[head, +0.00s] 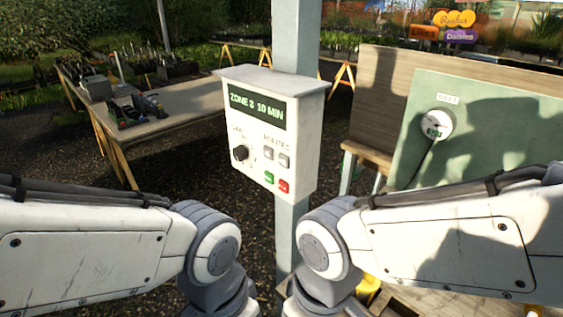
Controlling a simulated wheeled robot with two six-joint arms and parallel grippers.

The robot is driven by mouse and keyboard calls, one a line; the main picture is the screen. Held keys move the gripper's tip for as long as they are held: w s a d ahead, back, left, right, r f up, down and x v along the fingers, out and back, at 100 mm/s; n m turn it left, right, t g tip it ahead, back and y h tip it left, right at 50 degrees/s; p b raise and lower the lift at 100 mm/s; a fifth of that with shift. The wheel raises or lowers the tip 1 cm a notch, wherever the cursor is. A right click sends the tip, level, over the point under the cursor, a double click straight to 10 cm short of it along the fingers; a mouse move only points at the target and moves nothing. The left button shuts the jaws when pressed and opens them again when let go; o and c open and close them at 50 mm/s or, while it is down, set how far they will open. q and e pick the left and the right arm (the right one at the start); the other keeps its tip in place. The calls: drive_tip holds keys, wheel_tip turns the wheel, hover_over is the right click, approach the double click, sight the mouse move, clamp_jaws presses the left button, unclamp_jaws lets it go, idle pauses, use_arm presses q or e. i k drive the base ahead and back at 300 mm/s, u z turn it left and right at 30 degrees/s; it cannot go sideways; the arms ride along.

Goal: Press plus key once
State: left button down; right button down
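A white control box (308,110) is fixed to a grey post in the middle of the head view. Its dark display (257,107) shows green text that reads like "ZONE 2 10 MIN"; the zone digit is unclear. Below are a black knob (240,153) on the left and two grey keys on the right, a left one (268,152) and a right one (284,160). Their symbols are too small to read, so I cannot tell which is plus. My arms come in from both sides below the box and bend down at the bottom edge. Neither gripper shows.
A green key (269,177) and a red key (284,186) sit under the grey keys. The grey post (284,230) runs down between my arms. A green board (480,125) with a round dial (437,124) stands right; a wooden table (185,108) stands left. The space before the box is clear.

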sight(283, 160)
drive_tip(key=z, duration=1.9)
drive_tip(key=k, duration=0.75)
drive_tip(key=u, duration=1.5)
